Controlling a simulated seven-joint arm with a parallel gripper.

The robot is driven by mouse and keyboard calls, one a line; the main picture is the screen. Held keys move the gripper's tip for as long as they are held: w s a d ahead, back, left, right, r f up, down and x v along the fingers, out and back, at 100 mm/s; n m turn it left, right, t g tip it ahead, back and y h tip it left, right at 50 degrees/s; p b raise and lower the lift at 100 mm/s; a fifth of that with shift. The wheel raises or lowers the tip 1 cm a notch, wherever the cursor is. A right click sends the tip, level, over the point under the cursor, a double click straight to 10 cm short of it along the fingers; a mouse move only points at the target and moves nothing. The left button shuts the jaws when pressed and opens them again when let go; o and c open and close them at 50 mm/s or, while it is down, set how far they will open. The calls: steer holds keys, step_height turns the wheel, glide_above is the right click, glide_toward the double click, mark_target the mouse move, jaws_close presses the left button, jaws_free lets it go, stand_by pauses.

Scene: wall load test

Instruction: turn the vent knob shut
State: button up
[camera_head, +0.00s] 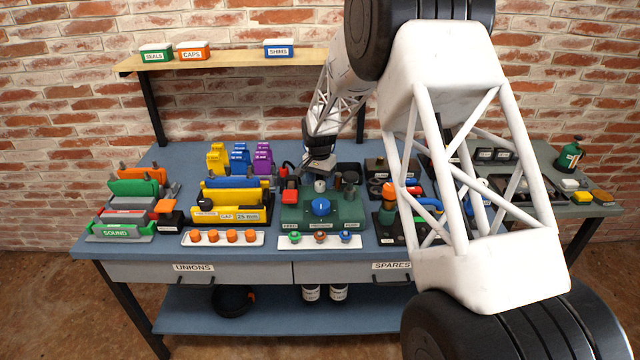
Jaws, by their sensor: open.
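A green test block (318,214) stands on the bench near the middle, with a round blue dial (320,207) on its front part. Small labels run along its front edge and are too small to read surely. A red piece (290,197) is at its left, a small grey cap (320,186) behind the dial, and dark upright parts (350,190) at its right. I cannot tell for sure which of these is the vent knob. My gripper (318,170) is just behind the block, above the bench, pointing down. It is open and appears apart from the block; its fingertips are small and hard to make out.
White trays with orange caps (222,238) and coloured plugs (320,239) lie along the front edge. Yellow gauge blocks (232,213) stand left of the block. Pipe fittings (428,206) stand right, partly behind my arm. A wooden shelf (220,62) hangs above the back.

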mark_target(321, 184)
steer(key=shift+a+r, duration=0.1)
steer(key=shift+r, duration=3.05)
steer(key=shift+s+d+r, duration=0.25)
steer(key=shift+s+r, duration=0.05)
steer(key=shift+r, duration=0.15)
steer(key=s+d+r+n, duration=0.1)
steer(key=s+d+r, duration=0.4)
steer(key=s, duration=0.4)
steer(key=s+d+r+n+t, duration=0.1)
steer(key=s+d+r, duration=0.1)
steer(key=s+r, duration=0.6)
steer(key=s+d+r+n, duration=0.1)
steer(key=s+d+r, duration=0.35)
steer(key=s, duration=0.45)
steer(key=s+d+n, duration=0.1)
steer(key=s+d, duration=0.1)
steer(key=s, duration=1.3)
steer(key=s+d+n+t, duration=0.1)
steer(key=s+d, duration=0.1)
steer(key=s, duration=1.3)
steer(key=shift+d+f+t, duration=0.3)
steer(key=shift+f, duration=0.1)
